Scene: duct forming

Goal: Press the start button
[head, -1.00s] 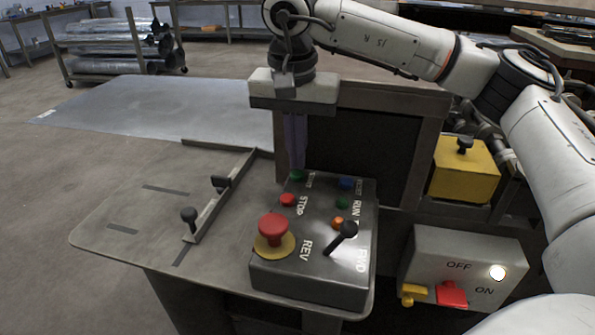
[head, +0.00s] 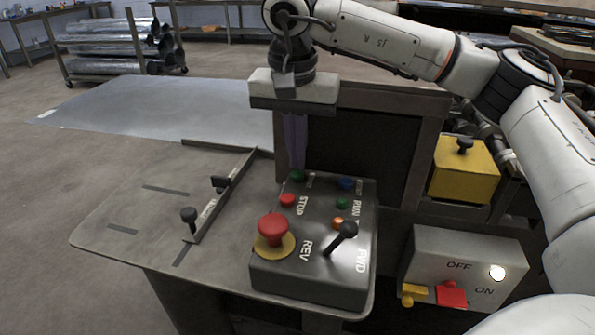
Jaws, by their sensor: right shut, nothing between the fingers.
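The grey control box (head: 312,275) stands on the right part of the metal table. On its top, a green button (head: 297,175) sits at the far left corner; its label is partly hidden. My right gripper (head: 295,165) points down over this button, shut and empty, with its fingertips at or just above it. I cannot tell whether they touch. Near it are a red STOP button (head: 288,200), a blue button (head: 345,184), a green button by RUN (head: 342,203) and an orange one (head: 338,222). My left gripper is not in view.
A red mushroom button (head: 272,229) and a black lever (head: 346,232) rise from the box's near part. A fence with black knobs (head: 221,195) crosses the table. An ON/OFF box (head: 465,262) and a yellow box (head: 464,170) are at right. A metal sheet (head: 150,105) lies behind.

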